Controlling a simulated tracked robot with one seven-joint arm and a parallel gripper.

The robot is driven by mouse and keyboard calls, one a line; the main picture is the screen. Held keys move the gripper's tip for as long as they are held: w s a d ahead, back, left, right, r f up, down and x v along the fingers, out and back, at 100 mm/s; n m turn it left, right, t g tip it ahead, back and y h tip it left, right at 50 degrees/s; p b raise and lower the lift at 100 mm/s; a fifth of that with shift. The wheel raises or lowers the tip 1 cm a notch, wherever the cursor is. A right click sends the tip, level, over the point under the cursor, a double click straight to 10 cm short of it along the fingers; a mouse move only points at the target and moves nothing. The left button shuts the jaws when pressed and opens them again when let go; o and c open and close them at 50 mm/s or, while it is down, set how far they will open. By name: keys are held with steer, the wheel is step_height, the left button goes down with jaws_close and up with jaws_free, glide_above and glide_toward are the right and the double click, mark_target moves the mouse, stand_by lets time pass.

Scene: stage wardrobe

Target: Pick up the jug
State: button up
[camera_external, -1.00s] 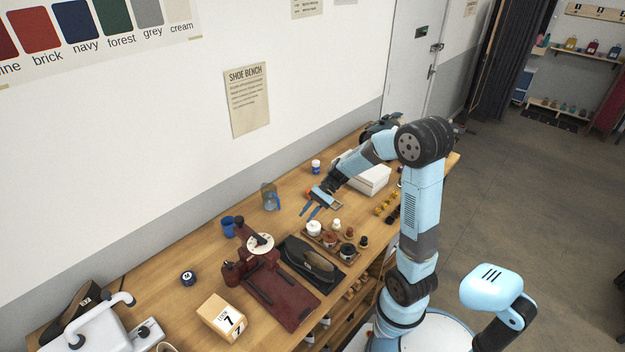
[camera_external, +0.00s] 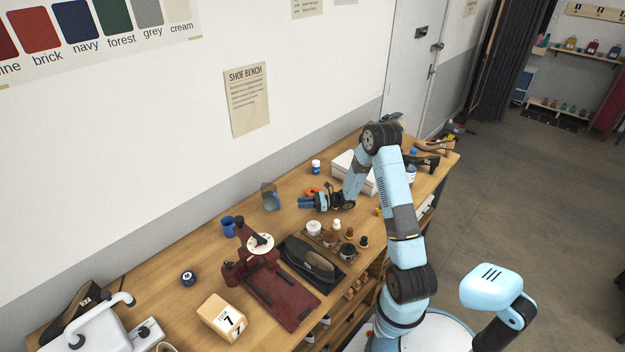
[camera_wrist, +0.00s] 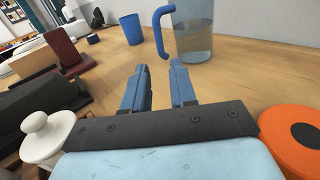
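The jug (camera_wrist: 196,38) is clear with a blue handle (camera_wrist: 160,32) on its left side. It stands upright on the bench just ahead of my gripper in the wrist view, its top cut off by the frame. In the external view the jug (camera_external: 270,196) stands near the wall, left of my gripper (camera_external: 302,202). My gripper (camera_wrist: 161,78) is low over the bench with its blue fingers apart and nothing between them. The fingertips point toward the handle and are short of it.
A blue cup (camera_wrist: 131,29) stands left of the jug. A white-knobbed piece (camera_wrist: 46,135) is close at my gripper's left and an orange-black disc (camera_wrist: 294,138) close at its right. A dark red stand (camera_external: 262,270) and a black shoe (camera_external: 312,262) lie nearer the front.

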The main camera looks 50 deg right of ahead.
mark_target(268, 202)
steer(key=shift+w+f, duration=0.15)
steer(key=shift+w, duration=0.05)
steer(key=x, duration=0.7)
steer(key=shift+w+a, duration=0.1)
steer(key=shift+w, duration=0.05)
steer(key=shift+r+x, duration=0.15)
steer(key=shift+x, duration=1.4)
steer(key=shift+r+x, duration=0.2)
steer(key=shift+x, duration=1.35)
jaws_close()
